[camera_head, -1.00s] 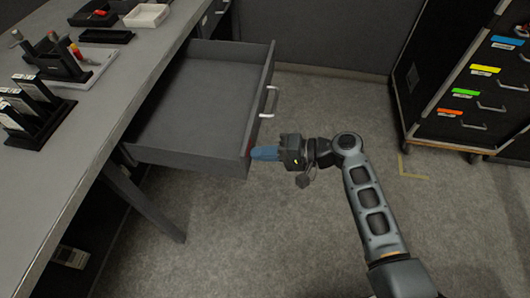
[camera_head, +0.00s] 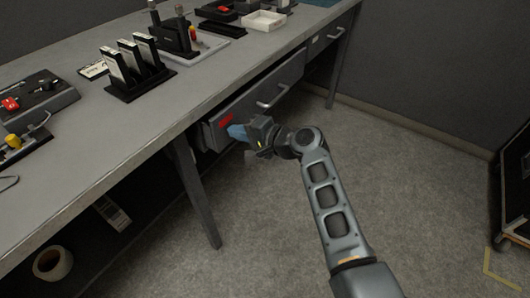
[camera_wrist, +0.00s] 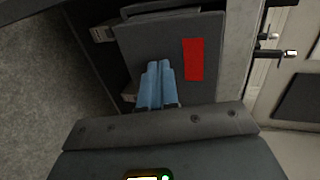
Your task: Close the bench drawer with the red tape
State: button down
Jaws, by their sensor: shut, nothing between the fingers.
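The bench drawer's grey front (camera_head: 257,105) stands just under the benchtop and sticks out only a little. A red tape strip (camera_head: 226,121) is on the left part of that front. The tape also shows in the wrist view (camera_wrist: 194,60). My gripper (camera_head: 236,132) is shut and empty. Its blue fingers are at the left end of the drawer front, just below the tape in the head view. In the wrist view the fingers (camera_wrist: 157,86) lie against or very close to the front, beside the tape; contact cannot be told for certain.
The benchtop (camera_head: 185,100) holds a black rack (camera_head: 135,85), a tool stand (camera_head: 175,38) and a white tray (camera_head: 264,21). A bench leg (camera_head: 197,195) stands left of my arm. A tape roll (camera_head: 52,263) lies below.

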aim_at(228, 126)
jog(key=x, duration=0.1)
jog(key=b+x, duration=0.1)
jog(key=x, duration=0.1)
jog(key=shift+w+a+r, duration=0.1)
jog(key=shift+a+r, duration=0.05)
jog(key=shift+r, duration=0.2)
jog(key=shift+a+r, duration=0.2)
jog(key=shift+a+r, duration=0.1)
